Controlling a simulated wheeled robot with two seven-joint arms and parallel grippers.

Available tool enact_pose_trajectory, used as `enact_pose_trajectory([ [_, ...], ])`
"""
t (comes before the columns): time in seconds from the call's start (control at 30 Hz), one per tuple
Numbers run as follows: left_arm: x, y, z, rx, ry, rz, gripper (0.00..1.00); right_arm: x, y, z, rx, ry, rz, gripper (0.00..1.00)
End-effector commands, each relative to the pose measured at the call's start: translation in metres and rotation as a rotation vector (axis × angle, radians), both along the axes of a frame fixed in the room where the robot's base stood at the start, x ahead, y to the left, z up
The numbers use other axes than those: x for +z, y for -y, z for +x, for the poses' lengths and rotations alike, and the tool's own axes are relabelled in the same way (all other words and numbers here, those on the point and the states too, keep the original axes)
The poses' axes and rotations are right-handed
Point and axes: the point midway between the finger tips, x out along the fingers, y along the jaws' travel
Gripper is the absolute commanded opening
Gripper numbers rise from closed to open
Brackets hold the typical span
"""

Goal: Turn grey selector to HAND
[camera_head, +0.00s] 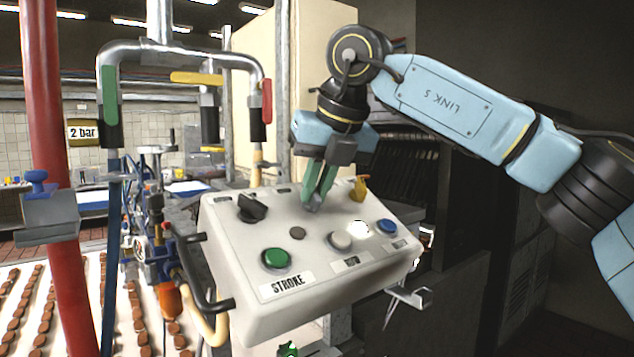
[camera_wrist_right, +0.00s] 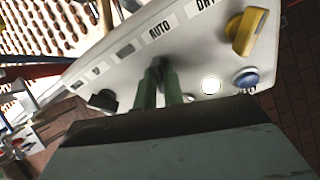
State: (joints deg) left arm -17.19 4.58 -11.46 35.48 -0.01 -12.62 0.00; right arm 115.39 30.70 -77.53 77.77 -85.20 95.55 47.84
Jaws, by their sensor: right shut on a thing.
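The white control box (camera_head: 225,215) stands in the middle of the head view with its sloped panel facing me. My right gripper (camera_head: 317,195) comes down on the panel's upper middle, its green fingers shut on the grey selector (camera_head: 311,208). Only a small part of the selector shows, and its pointing direction is hard to tell. In the right wrist view, the green fingers (camera_wrist_right: 158,88) close around the dark tip of the selector (camera_wrist_right: 157,65), beside a label reading AUTO (camera_wrist_right: 160,31). I cannot read a HAND label. My left gripper is not in view.
On the panel are a black selector (camera_head: 252,208), a yellow selector (camera_head: 359,188), a green button (camera_head: 276,258) by the STROKE label, a white button (camera_head: 340,240) and a blue button (camera_head: 387,227). A red pipe (camera_head: 55,150) and valve pipework stand left.

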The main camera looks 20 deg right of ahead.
Motion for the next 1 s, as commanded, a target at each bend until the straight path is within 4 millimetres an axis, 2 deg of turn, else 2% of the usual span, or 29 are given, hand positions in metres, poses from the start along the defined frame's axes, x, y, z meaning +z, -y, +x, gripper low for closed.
enact_pose_trajectory([
  [0.6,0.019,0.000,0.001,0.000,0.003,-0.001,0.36,-0.001,-0.002,-0.001,0.492,0.090,-0.269,0.00],
  [1.0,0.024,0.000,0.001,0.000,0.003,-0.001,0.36,-0.002,-0.003,-0.001,0.691,0.131,-0.376,0.00],
])
